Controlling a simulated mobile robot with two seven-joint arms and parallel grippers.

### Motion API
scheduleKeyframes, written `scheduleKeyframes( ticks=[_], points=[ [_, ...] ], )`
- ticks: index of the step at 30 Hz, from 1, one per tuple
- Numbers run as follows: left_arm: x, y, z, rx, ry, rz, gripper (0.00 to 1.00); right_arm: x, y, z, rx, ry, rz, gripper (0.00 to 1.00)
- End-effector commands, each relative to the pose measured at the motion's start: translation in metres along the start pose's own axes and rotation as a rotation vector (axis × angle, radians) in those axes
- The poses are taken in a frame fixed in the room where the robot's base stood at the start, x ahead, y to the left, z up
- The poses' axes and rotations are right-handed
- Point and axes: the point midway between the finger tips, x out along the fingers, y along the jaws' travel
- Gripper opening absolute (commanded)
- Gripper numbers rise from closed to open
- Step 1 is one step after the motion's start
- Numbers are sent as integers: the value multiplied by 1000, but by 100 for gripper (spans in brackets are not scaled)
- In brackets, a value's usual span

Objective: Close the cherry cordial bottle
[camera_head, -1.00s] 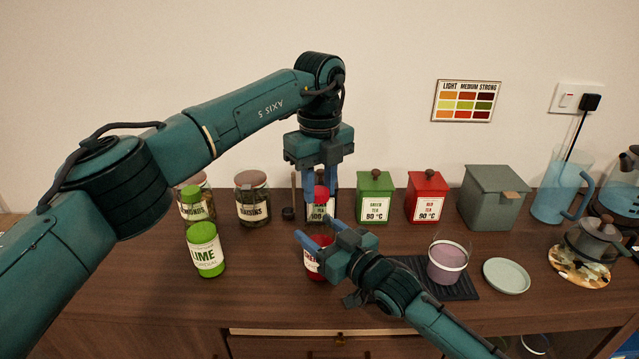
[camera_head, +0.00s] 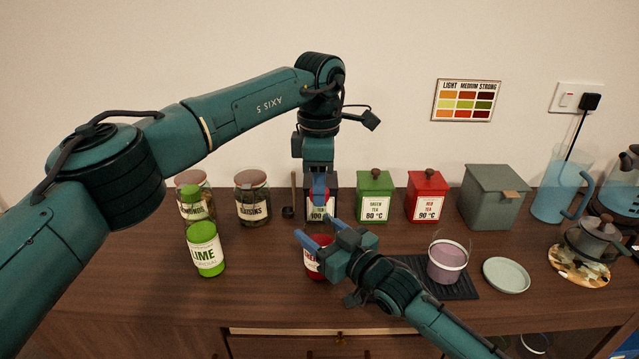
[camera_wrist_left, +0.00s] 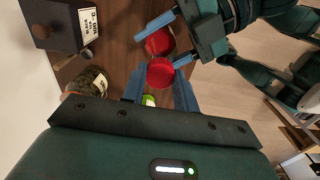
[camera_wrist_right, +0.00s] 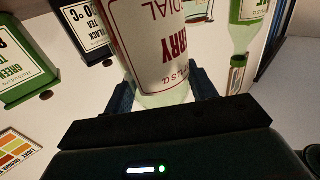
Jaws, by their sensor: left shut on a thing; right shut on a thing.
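The cherry cordial bottle (camera_head: 315,262) stands on the counter with its white label facing out. My right gripper (camera_head: 318,238) is shut around its upper body; the right wrist view shows the bottle's label (camera_wrist_right: 160,50) close up between the fingers. My left gripper (camera_head: 319,196) points straight down above the bottle, shut on the red cap (camera_head: 319,186). The left wrist view shows the cap (camera_wrist_left: 160,72) from above between the fingertips. The bottle's neck is hidden, so I cannot tell whether the cap touches it.
The lime cordial bottle (camera_head: 206,252) stands to the left. Behind are the raisins jar (camera_head: 252,203), black tea box (camera_head: 330,206), green tea box (camera_head: 375,197) and red tea box (camera_head: 427,197). A lilac cup (camera_head: 447,262) is to the right. The front-left counter is clear.

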Motion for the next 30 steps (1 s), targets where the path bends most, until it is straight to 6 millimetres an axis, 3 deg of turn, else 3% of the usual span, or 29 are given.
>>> scheduleKeyframes(
  ticks=[12,18,19,26,30],
  points=[
    [0,0,1,869,-1,0,2,0,0,1,0,-3,0,0],
    [0,0,1,924,-2,0,2,0,0,1,0,-3,0,0],
    [0,0,1,924,-2,0,32,0,0,1,0,-3,0,0],
    [1,0,0,922,-1,0,50,0,0,1,0,-3,0,0],
    [1,0,0,921,0,0,51,0,0,1,0,-2,0,0]
  ],
)
